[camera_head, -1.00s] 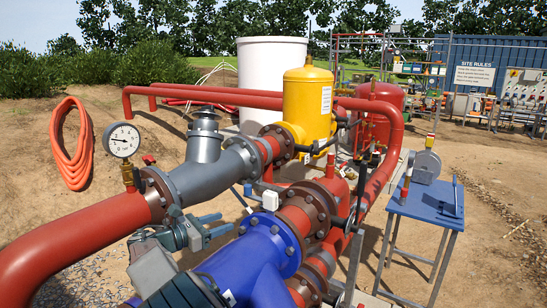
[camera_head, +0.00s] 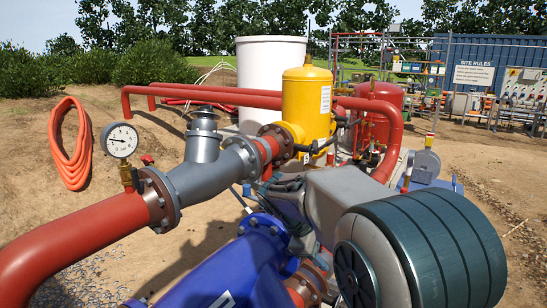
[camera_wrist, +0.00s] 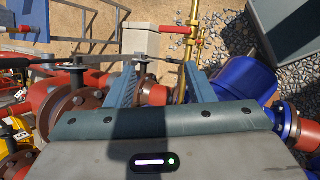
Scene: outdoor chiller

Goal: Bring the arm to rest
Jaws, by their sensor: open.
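My gripper (camera_wrist: 160,75) shows in the wrist view with its two blue-grey fingers apart and nothing held between them. Below the fingers I see red pipe with brown flanges (camera_wrist: 72,110) and a blue pipe body (camera_wrist: 238,84). In the camera_head view my arm fills the lower right, in front of the pipework. It hides most of my gripper and part of the brown flanges. The blue pipe (camera_head: 225,278) passes just left of my arm. I cannot tell the exact gap between my gripper and the pipework.
A grey strainer (camera_head: 205,180) and a pressure gauge (camera_head: 121,139) stand to the left on red pipe (camera_head: 85,240). A yellow vessel (camera_head: 307,105) stands behind. A blue table (camera_head: 430,184) is partly hidden behind my arm. Open sandy ground lies at right.

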